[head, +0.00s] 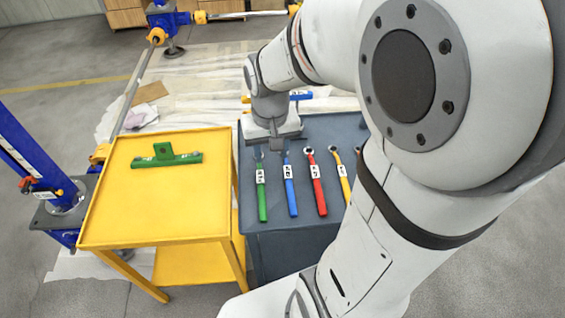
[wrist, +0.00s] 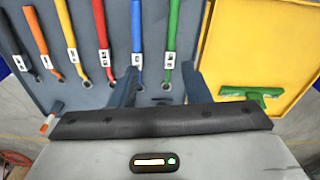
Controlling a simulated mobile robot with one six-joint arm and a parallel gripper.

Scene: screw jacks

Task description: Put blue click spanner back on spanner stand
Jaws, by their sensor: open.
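The blue spanner (head: 290,189) lies in a row of coloured spanners on the dark blue-grey top (head: 280,245), which seems to be the spanner stand. Its white label and ring end show in the wrist view, where the blue spanner (wrist: 137,38) points its ring end toward my gripper. My gripper (head: 273,143) is over the ring-end side of the row, just beyond the blue spanner. In the wrist view my gripper (wrist: 160,84) is open and empty, its fingers either side of the blue spanner's line. Its height above the top is hard to tell.
The green (head: 262,190), red (head: 317,190) and yellow (head: 343,180) spanners flank the blue one; orange (wrist: 43,40) and black (wrist: 17,48) ones lie farther along. A yellow cart (head: 150,215) at left carries a green T-shaped tool (head: 166,157). A blue labelled object (head: 301,95) lies behind my gripper.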

